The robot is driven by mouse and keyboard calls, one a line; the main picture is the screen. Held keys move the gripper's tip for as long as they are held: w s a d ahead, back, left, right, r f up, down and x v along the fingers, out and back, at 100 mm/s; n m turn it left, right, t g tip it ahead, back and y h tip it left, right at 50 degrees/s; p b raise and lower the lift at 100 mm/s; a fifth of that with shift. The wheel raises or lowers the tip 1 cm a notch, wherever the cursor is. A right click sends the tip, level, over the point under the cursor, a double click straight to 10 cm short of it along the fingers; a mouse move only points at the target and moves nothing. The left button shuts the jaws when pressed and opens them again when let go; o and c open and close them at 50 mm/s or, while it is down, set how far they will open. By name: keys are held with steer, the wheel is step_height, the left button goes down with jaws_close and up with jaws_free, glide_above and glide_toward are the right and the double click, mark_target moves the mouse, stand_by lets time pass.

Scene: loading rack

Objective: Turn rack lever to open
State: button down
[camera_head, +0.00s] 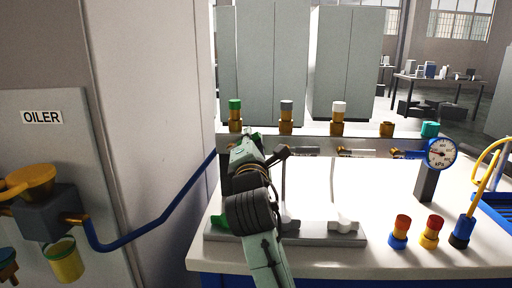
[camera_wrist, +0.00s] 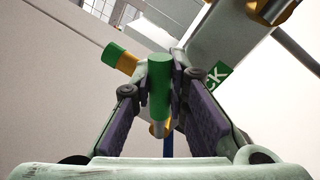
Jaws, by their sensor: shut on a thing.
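The rack (camera_head: 370,131) is a grey rail along the back of the white bench, with several capped fittings on top. My gripper (camera_head: 248,142) is at its left end, just below and right of the green-capped fitting (camera_head: 235,112). In the wrist view the rack lever's green cylindrical handle (camera_wrist: 159,88) stands between the two fingers of my gripper (camera_wrist: 160,100), and they are shut on it. The green cap (camera_wrist: 116,54) shows behind it to the left. In the head view my gripper hides the lever's handle.
A pressure gauge (camera_head: 441,153) stands at the rack's right end. Red, yellow and blue-capped connectors (camera_head: 430,231) stand at the bench's front right. A blue pipe (camera_head: 160,219) runs from the oiler panel (camera_head: 45,155) to the rack's left. A grey base strip (camera_head: 320,238) lies behind my arm.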

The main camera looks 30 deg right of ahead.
steer(key=n, duration=0.2)
steer(key=a+r+n+y, duration=0.1)
steer(key=n, duration=0.1)
steer(key=w+r+n, duration=0.1)
steer(key=n, duration=0.1)
steer(key=shift+a+y+b, duration=0.25)
steer(key=shift+y+b, duration=0.05)
steer(key=shift+b, duration=0.05)
steer(key=n, duration=0.1)
steer(key=a+n, duration=0.1)
steer(key=n, duration=0.1)
steer(key=w+n, duration=0.1)
steer(key=shift+w+a+r+y, duration=0.1)
steer(key=shift+a+r+y, duration=0.05)
steer(key=shift+r+y, duration=0.2)
steer(key=shift+w+a+r+n+g, duration=0.1)
steer(key=shift+a+n+g, duration=0.1)
steer(key=shift+n, duration=0.25)
steer(key=shift+w+a+n+g, duration=0.1)
steer(key=shift+n+g, duration=0.1)
steer(key=shift+n, duration=0.25)
steer(key=c, duration=1.6)
jaws_free()
steer(key=shift+o, duration=0.2)
